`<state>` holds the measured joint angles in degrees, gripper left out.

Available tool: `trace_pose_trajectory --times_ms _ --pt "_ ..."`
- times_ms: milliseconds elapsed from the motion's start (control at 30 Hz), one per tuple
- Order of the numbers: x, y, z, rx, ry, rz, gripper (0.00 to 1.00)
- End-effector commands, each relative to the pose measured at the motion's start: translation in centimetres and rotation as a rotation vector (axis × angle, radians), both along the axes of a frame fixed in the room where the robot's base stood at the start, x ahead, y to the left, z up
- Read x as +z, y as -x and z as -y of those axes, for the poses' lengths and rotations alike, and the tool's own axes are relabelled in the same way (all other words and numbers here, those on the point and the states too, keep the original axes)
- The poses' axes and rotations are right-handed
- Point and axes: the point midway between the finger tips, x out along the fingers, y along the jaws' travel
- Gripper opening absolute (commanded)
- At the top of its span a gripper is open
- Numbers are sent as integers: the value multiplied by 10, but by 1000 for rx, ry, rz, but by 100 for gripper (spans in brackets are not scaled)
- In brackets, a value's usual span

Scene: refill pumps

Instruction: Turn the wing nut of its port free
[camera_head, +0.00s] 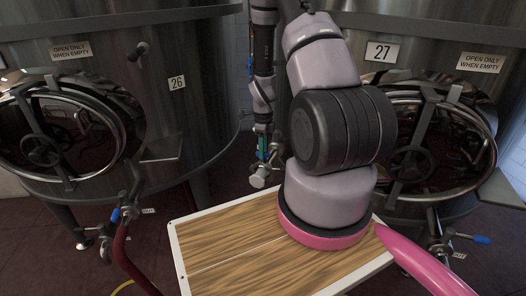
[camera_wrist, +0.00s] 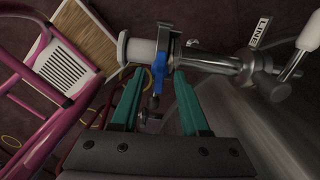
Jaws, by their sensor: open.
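In the wrist view, a metal port (camera_wrist: 205,58) with a pale end piece (camera_wrist: 140,50) lies across the top, with a clamp around its joint. A blue part that looks like the wing nut (camera_wrist: 160,68) sits on the clamp, with a thin bolt end below it. My gripper (camera_wrist: 160,76) is open, its teal fingertips on either side of the blue part; contact cannot be told. In the head view, my gripper (camera_head: 268,149) hangs between the tanks beside the port's pale end (camera_head: 260,179). The wing nut is too small to make out there.
Tank 26 (camera_head: 210,60) stands left and tank 27 (camera_head: 420,62) right, with round doors and blue-handled valves low down. A wood-topped cart (camera_head: 215,245) with a pink frame stands in front. A "LINE" label (camera_wrist: 262,30) and a white handle (camera_wrist: 300,62) are beside the port.

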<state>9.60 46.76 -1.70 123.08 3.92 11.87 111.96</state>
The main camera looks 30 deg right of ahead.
Motion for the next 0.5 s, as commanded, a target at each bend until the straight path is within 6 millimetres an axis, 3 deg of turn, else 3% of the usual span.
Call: trace_pose_trajectory --times_ms 367,400,500 --pt "-9 0 0 1 -1 1 45" --pt "-9 0 0 1 -1 1 41" --pt "-8 0 0 1 -1 1 3"
